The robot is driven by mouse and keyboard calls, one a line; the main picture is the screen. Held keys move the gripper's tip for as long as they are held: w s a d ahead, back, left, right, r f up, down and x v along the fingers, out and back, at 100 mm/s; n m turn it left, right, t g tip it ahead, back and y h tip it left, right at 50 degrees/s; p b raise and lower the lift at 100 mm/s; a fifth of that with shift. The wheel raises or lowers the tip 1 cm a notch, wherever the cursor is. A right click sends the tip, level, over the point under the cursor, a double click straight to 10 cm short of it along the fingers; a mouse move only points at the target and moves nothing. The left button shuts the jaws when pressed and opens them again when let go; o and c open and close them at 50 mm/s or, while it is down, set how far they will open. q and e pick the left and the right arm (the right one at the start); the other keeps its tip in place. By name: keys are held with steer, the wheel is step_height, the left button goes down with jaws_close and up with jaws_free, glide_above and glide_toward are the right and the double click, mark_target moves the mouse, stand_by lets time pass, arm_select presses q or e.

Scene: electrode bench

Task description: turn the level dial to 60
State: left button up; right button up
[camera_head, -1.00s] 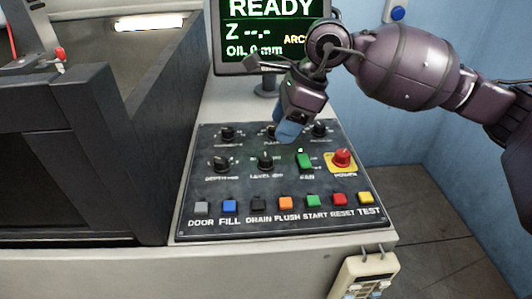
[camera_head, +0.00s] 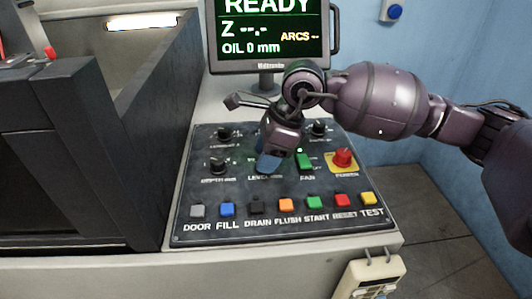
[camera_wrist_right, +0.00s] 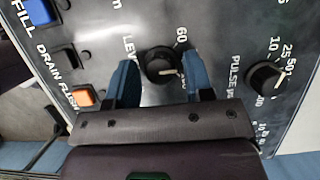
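The level dial (camera_wrist_right: 163,65) is a round black knob with a white pointer line, seen in the right wrist view. Its pointer points to the right there, and the printed 60 is above and right of the knob. My right gripper (camera_wrist_right: 162,78) is open, with one blue finger on each side of the dial; I cannot tell whether either finger touches it. In the head view my right gripper (camera_head: 268,161) is over the LEVEL label and hides the dial. My left gripper is not in view.
The fan switch (camera_head: 304,160) and red power knob (camera_head: 342,158) are right of the gripper. The depth dial (camera_head: 217,166) is to its left. A row of coloured buttons (camera_head: 285,205) lies in front. A screen (camera_head: 268,35) reading READY stands behind.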

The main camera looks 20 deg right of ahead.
steer(key=c, duration=0.7)
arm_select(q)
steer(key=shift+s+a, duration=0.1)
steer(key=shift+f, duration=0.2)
arm_select(e)
steer(key=shift+n, duration=0.3)
steer(key=shift+f+n+g+b, duration=0.15)
steer(key=shift+n+g+b, duration=0.2)
steer(key=shift+n, duration=0.25)
steer(key=shift+w+n+g+b, duration=0.15)
steer(key=shift+n+g+b, duration=0.3)
steer(key=shift+n, duration=0.75)
steer(key=shift+n+g+b, duration=0.45)
steer(key=shift+n+g, duration=0.05)
steer(key=shift+n, duration=0.6)
steer(key=shift+n+g+b, duration=0.3)
steer(key=shift+n+b, duration=0.05)
steer(key=shift+n, duration=0.55)
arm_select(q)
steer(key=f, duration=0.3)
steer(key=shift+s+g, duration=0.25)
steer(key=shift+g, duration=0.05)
arm_select(e)
steer(key=shift+n, duration=0.3)
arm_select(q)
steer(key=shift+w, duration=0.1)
